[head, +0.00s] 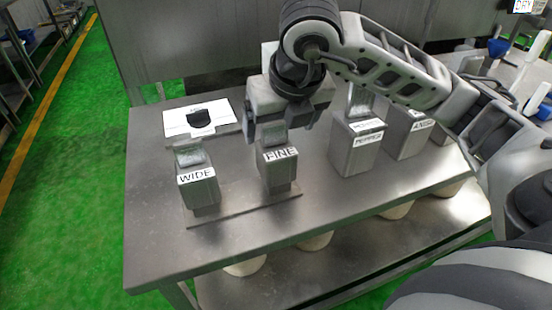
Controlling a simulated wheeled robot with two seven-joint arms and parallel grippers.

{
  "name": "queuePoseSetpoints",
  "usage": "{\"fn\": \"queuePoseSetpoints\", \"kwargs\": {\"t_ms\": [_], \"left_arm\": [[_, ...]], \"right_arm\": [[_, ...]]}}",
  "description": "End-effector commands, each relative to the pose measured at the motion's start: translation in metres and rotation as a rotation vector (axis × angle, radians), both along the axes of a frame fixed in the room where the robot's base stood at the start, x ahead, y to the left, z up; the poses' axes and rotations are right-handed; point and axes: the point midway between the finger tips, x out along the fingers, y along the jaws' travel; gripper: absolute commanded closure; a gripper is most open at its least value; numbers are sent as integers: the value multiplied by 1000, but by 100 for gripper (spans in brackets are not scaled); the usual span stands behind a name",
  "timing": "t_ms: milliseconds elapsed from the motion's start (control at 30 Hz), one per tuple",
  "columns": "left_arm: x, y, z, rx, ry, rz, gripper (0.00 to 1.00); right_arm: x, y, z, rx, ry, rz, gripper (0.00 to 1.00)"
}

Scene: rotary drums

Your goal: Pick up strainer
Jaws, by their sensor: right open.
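Two grey metal strainers stand upright on the steel table (155,240). One is labelled WIDE (199,190) and stands on the left. The other is labelled FINE (279,173) and stands to its right. My right gripper (279,128) points down over the FINE strainer, with its fingers apart at either side of the strainer's upper part. I cannot tell whether a finger touches it. The gripper hides the top of that strainer. My left gripper is not in view.
Two grey boxes with labels, one (354,153) nearer the middle and one (408,140) farther right, stand right of the strainers. A white sheet with a dark shape (186,122) lies behind WIDE. Green floor (60,200) is clear at left.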

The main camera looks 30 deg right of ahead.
Motion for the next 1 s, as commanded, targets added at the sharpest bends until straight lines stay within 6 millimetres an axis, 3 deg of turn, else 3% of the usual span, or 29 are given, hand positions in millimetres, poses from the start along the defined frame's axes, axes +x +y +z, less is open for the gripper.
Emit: {"fn": "queuePoseSetpoints", "kwargs": {"t_ms": [400, 700, 767, 900, 1000], "left_arm": [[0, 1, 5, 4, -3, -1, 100], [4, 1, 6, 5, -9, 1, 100], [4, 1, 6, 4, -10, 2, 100], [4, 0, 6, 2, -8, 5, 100], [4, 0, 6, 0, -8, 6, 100]], "right_arm": [[21, -5, -44, 0, 4, -1, 15], [23, -6, -49, 0, 1, 0, 15], [23, -6, -49, 0, 1, 0, 28], [23, -6, -49, 0, 1, 0, 67], [23, -5, -48, 1, -1, 0, 67]]}}
